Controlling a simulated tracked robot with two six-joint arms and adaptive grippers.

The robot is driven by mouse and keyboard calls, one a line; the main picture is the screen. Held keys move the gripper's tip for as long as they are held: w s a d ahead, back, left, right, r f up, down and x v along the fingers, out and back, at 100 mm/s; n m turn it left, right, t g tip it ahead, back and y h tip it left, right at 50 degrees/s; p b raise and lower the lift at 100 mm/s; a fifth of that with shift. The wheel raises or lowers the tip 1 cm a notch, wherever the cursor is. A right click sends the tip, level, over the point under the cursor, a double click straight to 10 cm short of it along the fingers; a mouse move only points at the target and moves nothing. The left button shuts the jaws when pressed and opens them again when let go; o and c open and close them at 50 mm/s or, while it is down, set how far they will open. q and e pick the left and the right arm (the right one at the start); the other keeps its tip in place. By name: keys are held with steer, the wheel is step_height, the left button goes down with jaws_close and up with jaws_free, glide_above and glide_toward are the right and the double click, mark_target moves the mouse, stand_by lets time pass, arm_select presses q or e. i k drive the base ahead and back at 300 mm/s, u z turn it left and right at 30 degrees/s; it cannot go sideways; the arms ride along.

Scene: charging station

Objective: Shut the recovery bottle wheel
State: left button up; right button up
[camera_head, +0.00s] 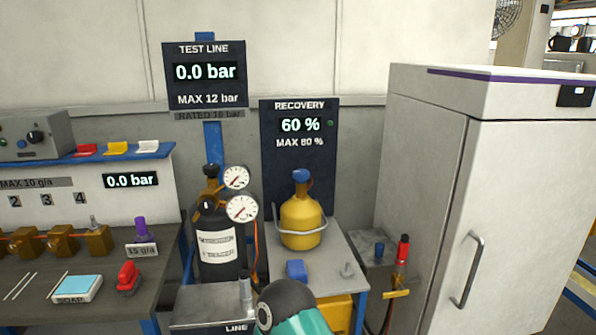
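The yellow recovery bottle (302,220) stands upright on a grey-topped stand (335,265) in the middle of the head view. Its blue wheel (301,175) sits on top of the bottle's neck. The view does not show whether the wheel is open or shut. A grey handle ring hangs around the bottle's front. A dark rounded part with a teal end, part of my arm, shows at the bottom centre, in front of the stand. No gripper fingers are visible, and nothing touches the wheel.
The recovery sign (300,150) behind the bottle reads 60 %, max 80 %. A black cylinder (217,265) with two gauges stands close left. A blue block (296,270) lies before the bottle. A red-topped torch-like tool (402,255) and large grey cabinet (440,180) are right.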

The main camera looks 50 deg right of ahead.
mark_target(300, 176)
steer(key=z, duration=0.3)
steer(key=i, duration=0.65)
steer(key=z, duration=0.65)
